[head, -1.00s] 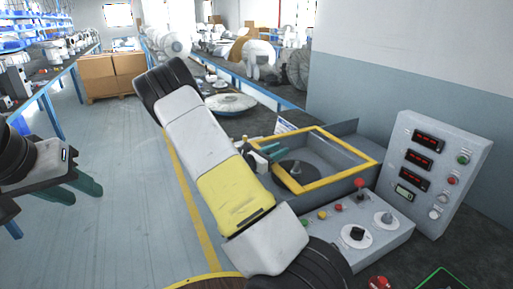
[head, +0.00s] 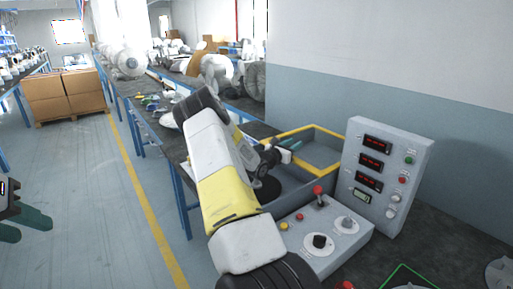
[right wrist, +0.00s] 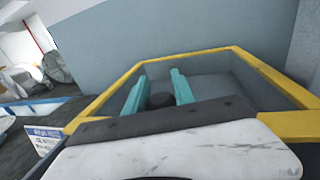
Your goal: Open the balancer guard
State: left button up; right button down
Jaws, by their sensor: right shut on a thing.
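The balancer guard (head: 314,129) is a yellow-framed cover on the grey balancer box, partly hidden in the head view by my right arm. Its frame also shows in the right wrist view (right wrist: 195,54). My right gripper (head: 291,144) reaches over the guard. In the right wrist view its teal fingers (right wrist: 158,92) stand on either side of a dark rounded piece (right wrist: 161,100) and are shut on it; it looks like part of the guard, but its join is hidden. My left gripper (head: 24,225) is empty at the left edge, with its fingers apart.
A grey display panel (head: 405,150) stands right of the guard. A control box (head: 335,240) with a red-topped lever (head: 318,192) and knobs sits in front. A wall is behind. Cardboard boxes (head: 62,92) stand at the far left; the floor between is clear.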

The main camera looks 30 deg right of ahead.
jog(key=shift+d, duration=0.75)
jog(key=c, duration=1)
grip_release()
jog(key=shift+c, duration=0.2)
jog(key=shift+a, duration=0.15)
jog(key=v, duration=0.7)
jog(key=shift+a, duration=0.3)
jog(key=shift+s, duration=0.1)
